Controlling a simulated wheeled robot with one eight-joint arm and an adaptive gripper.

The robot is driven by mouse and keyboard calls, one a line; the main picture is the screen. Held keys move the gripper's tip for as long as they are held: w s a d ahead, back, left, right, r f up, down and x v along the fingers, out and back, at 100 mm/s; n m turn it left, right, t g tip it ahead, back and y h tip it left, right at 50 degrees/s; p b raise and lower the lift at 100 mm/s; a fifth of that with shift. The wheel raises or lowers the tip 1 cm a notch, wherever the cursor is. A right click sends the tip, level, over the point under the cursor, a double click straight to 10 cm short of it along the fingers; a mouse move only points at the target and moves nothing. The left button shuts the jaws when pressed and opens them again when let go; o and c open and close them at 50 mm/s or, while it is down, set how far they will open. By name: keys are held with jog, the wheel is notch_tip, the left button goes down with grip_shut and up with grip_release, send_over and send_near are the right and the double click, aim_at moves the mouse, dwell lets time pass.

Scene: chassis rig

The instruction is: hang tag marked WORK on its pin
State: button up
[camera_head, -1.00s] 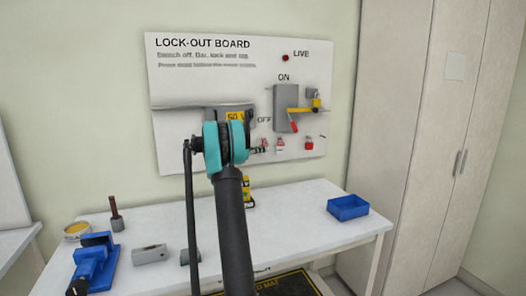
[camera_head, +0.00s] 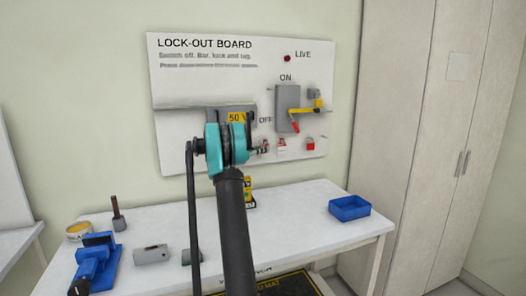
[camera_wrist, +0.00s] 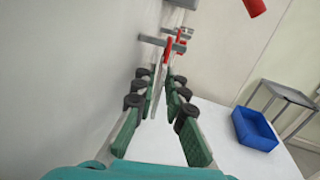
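In the wrist view my gripper (camera_wrist: 162,78) has its green-padded fingers apart beside the board face. A thin pale plate, perhaps a tag seen edge-on (camera_wrist: 156,92), lies between the fingers with a visible gap around it. Red pieces (camera_wrist: 167,49) and grey pegs (camera_wrist: 160,41) show just beyond the fingertips. In the head view my gripper (camera_head: 262,149) is small, at the lower middle of the lock-out board (camera_head: 185,140). A red-and-white piece (camera_head: 281,146) is on the board just to its right. No WORK lettering is readable, and my arm hides part of the board.
A grey switch box (camera_head: 286,108) with a yellow bar and red handle is above right. A red padlock (camera_head: 310,144) hangs on the right. A blue bin (camera_head: 349,208) and blue vise (camera_head: 97,262) stand on the white bench (camera_head: 300,226). The bench middle right is clear.

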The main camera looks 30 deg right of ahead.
jog(key=shift+o, duration=1.3)
jog(key=shift+a, duration=0.1)
jog(key=a, duration=1.1)
jog(key=shift+s+a, duration=0.15)
jog(key=shift+a, duration=0.25)
jog(key=shift+s, duration=0.15)
